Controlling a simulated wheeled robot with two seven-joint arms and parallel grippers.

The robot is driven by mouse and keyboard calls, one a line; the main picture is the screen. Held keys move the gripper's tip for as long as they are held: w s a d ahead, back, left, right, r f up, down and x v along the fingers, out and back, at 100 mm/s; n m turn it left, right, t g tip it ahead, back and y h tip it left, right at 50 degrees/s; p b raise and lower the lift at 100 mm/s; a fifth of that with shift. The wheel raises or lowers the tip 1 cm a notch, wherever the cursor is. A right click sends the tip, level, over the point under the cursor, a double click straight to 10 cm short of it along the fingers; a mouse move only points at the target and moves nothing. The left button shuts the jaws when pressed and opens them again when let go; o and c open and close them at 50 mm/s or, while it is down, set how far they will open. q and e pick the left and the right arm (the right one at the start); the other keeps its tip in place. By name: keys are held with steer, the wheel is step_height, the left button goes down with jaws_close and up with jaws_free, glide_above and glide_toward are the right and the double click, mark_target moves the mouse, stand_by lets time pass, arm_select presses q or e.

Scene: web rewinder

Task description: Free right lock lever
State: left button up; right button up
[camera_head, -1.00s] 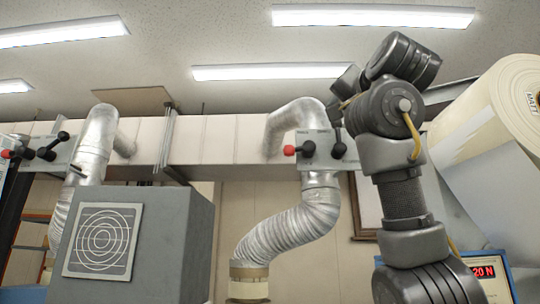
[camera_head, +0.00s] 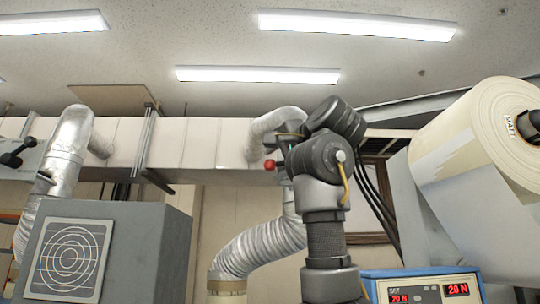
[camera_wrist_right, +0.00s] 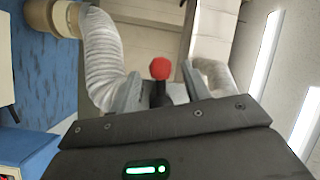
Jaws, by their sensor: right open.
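The right lock lever with its red ball knob (camera_head: 269,164) shows at the middle of the head view, beside the silver duct, with its mount mostly hidden behind my right arm. In the right wrist view the red knob (camera_wrist_right: 160,68) sits on a black stem between the two grey fingers of my right gripper (camera_wrist_right: 160,80). The fingers are apart, with a gap visible on both sides of the stem. In the head view my right gripper (camera_head: 291,130) is largely hidden behind my own wrist. My left gripper is not in view.
A large paper roll (camera_head: 470,135) stands at the right, above a blue display box (camera_head: 425,286). A grey box with a round grille (camera_head: 135,240) is at the left. Another black lever (camera_head: 20,154) is at the far left. Flexible ducting (camera_head: 258,246) hangs in the middle.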

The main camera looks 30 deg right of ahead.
mark_target(274, 163)
steer(key=w+p, duration=0.1)
steer(key=w, duration=0.2)
steer(key=shift+a+r, duration=0.1)
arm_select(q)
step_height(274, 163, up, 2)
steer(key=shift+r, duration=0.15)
arm_select(e)
steer(key=shift+w, duration=0.1)
steer(key=c, duration=1)
steer(key=shift+o, duration=0.2)
